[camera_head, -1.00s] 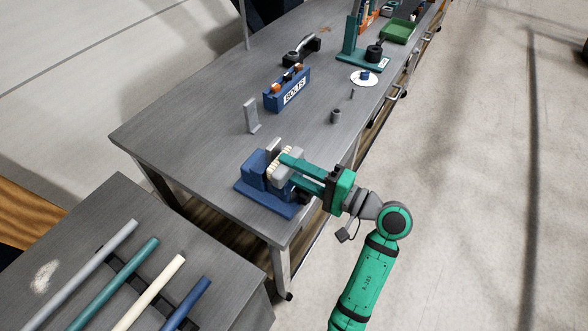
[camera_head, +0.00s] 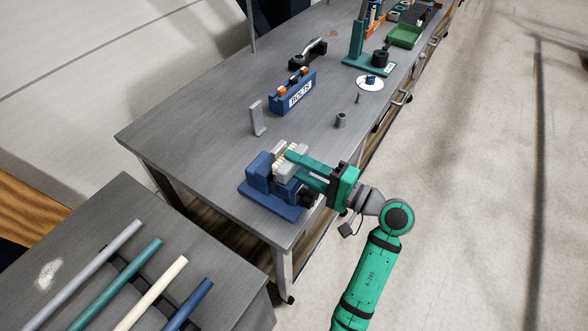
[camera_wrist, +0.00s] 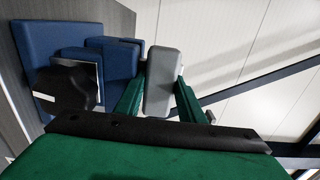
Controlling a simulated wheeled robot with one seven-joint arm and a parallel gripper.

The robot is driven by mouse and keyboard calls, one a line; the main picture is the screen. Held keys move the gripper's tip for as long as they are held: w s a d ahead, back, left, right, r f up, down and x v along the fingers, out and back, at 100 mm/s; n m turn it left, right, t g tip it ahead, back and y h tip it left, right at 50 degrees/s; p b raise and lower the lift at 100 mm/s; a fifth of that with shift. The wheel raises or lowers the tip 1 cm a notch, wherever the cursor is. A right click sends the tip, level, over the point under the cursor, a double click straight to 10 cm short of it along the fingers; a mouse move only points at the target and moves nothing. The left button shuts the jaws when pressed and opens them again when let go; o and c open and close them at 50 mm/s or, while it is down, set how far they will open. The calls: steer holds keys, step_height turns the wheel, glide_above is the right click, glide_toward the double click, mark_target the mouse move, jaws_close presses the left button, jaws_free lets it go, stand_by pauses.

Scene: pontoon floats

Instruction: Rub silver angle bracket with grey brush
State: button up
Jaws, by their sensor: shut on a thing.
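My gripper (camera_head: 297,166) is shut on the grey brush (camera_head: 293,149), a grey block with cream bristles facing left. The brush also shows between my green fingers in the wrist view (camera_wrist: 160,80). The blue vise (camera_head: 258,176) stands at the table's near corner. The vise is at the left in the wrist view (camera_wrist: 60,35).
A grey L-shaped piece (camera_head: 257,120) stands on the table (camera_head: 205,125) behind the vise. A blue bolts box (camera_head: 293,93), a small grey cylinder (camera_head: 340,120) and a white disc (camera_head: 369,83) lie farther back. Coloured bars rest on the lower left table.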

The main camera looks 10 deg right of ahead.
steer(key=shift+w+d, duration=0.75)
steer(key=shift+a, duration=0.15)
steer(key=shift+s+a, duration=0.15)
steer(key=shift+a, duration=0.05)
steer(key=shift+s+a, duration=1.25)
steer(key=shift+v, duration=3.1)
steer(key=shift+d, duration=0.1)
steer(key=v, duration=0.3)
